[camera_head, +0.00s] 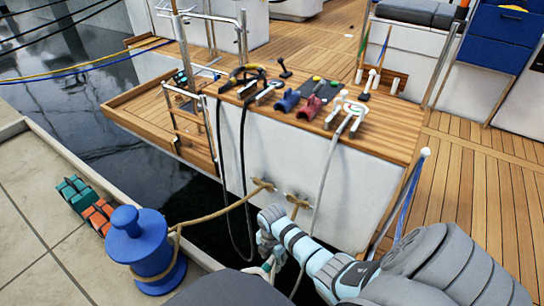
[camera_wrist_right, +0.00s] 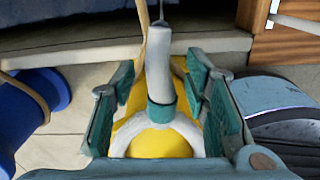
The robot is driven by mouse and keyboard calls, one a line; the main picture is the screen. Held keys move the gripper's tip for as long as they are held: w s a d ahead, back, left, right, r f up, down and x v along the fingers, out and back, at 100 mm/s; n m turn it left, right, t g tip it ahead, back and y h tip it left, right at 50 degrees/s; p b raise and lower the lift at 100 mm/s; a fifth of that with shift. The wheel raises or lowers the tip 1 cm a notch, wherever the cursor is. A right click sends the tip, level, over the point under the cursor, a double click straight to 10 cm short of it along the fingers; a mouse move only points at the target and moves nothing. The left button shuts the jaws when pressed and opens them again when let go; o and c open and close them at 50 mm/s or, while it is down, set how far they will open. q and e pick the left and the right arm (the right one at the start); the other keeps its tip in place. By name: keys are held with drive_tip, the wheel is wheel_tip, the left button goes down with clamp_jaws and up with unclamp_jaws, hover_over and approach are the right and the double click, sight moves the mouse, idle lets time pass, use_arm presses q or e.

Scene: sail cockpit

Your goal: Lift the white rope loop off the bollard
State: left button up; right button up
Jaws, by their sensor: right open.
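The white rope loop (camera_wrist_right: 184,130) lies around a yellow bollard (camera_wrist_right: 158,145) in the right wrist view. A teal band (camera_wrist_right: 162,115) binds its neck, and a thick white part (camera_wrist_right: 158,80) runs up from there. My right gripper (camera_wrist_right: 165,98) is open, with one teal-padded finger on each side of the neck and band. I cannot tell if a finger touches the rope. In the head view my right gripper (camera_head: 270,252) points down between the dock and the boat, and my arm mostly hides the yellow bollard and loop. My left gripper is out of view.
A blue bollard (camera_head: 145,245) with a tan rope (camera_head: 205,215) around it stands on the dock at left. Teal and orange blocks (camera_head: 85,204) lie behind it. The boat's white hull (camera_head: 270,155) and loaded wooden deck are beyond a strip of dark water.

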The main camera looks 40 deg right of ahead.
sight(265, 267)
clamp_jaws()
idle(0.4)
drive_tip(key=shift+r, duration=0.1)
drive_tip(key=shift+r+p, duration=0.6)
drive_tip(key=shift+p, duration=0.35)
drive_tip(key=shift+a, duration=0.15)
drive_tip(key=shift+s+a+p, duration=0.25)
drive_tip(key=shift+a+p, duration=0.25)
drive_tip(key=shift+a, duration=0.35)
drive_tip(key=shift+s+a+p, duration=0.2)
drive_tip(key=shift+a+p, duration=0.3)
drive_tip(key=shift+a, duration=0.35)
